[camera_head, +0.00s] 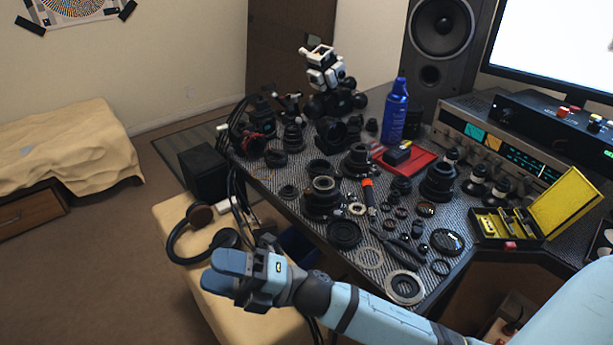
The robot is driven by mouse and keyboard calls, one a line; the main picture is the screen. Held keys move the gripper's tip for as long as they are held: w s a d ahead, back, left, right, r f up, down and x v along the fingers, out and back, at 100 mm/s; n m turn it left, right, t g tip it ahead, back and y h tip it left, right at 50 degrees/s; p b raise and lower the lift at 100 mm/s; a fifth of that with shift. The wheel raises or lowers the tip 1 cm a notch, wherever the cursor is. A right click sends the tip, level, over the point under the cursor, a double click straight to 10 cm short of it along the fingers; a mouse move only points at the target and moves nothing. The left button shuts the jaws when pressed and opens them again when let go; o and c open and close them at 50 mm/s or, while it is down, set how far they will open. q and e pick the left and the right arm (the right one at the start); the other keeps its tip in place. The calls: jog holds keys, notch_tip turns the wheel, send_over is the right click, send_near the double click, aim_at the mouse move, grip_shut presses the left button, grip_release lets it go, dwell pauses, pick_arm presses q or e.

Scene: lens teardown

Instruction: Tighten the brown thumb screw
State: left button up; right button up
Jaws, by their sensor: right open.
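My right gripper (226,274) is at the end of the light blue arm that comes in from the lower right. It is open and seems empty, with its blue fingers pointing left. In the picture it lies over the tan padded seat, off the front edge of the desk and apart from the lens parts. I cannot make out a brown thumb screw among the small dark parts on the desk (290,207). Disassembled lens pieces stand there, including an upright lens barrel (322,197) and a large pale ring (404,287). My left gripper is not in view.
Headphones (184,236) lie on the tan seat (168,208) beside my right gripper. The desk is crowded with loose rings, a blue bottle (393,110), a red tray (418,160) and an open yellow case (566,203). Cables hang at the desk's left edge. Carpet at left is clear.

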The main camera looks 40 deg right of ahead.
jog(key=r+n+g+y+p, duration=0.1)
jog(key=r+n+g, duration=0.1)
jog(key=n+g, duration=0.65)
notch_tip(320, 180, up, 3)
jog(key=n+g+h+p, duration=0.4)
jog(key=n+h+p, duration=0.3)
jog(key=n+h, duration=1.3)
send_over(308, 191)
jog(key=m+h, duration=0.1)
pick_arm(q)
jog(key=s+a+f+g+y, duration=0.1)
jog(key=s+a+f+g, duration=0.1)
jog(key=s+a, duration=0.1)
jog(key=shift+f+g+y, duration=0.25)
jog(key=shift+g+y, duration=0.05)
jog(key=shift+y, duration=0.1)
pick_arm(e)
notch_tip(308, 191, down, 13)
jog(key=shift+f, duration=0.15)
grip_shut()
